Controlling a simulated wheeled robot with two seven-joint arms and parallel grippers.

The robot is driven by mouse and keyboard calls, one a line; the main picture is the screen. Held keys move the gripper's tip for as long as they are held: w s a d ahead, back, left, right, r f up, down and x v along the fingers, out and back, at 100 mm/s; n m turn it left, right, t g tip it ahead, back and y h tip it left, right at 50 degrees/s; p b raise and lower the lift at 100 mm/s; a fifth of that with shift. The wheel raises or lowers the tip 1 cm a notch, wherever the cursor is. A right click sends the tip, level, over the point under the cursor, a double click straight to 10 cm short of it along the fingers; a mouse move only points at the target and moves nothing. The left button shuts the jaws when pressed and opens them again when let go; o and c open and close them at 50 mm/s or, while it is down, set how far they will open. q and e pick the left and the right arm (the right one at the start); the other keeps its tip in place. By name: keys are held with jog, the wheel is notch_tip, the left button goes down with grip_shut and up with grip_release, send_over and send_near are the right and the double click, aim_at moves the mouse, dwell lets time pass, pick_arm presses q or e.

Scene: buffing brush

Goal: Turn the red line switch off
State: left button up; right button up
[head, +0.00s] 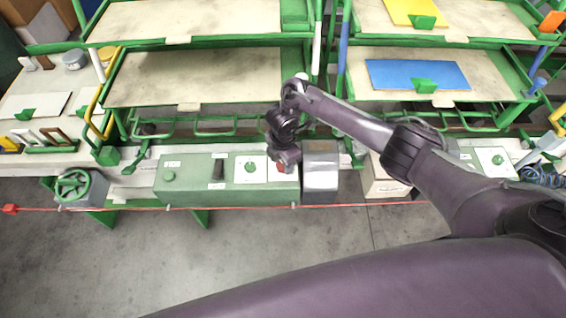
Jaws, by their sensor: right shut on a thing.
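A red switch (281,168) sits on a white plate at the right end of the green control box (230,197). Only a small part of its red shows; my gripper hides the rest. My right gripper (285,162) reaches down from above and is shut on the red switch. The exact position of the switch handle cannot be made out. My left gripper is not in view.
A green knob on a white plate (250,168) and a black switch (218,168) are left of the gripper. A grey metal box (320,180) stands close on its right. A red cord (400,203) runs along the front. Green-framed shelves (200,75) rise behind; the floor in front is clear.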

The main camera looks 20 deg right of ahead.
jog(key=shift+n+b, duration=0.5)
jog(key=shift+n, duration=0.6)
jog(key=o, duration=1)
jog(key=shift+r, duration=0.3)
notch_tip(320, 180, up, 7)
jog(key=p, duration=0.2)
jog(key=shift+r+p, duration=0.2)
jog(key=shift+p, duration=0.2)
jog(key=shift+f, duration=0.1)
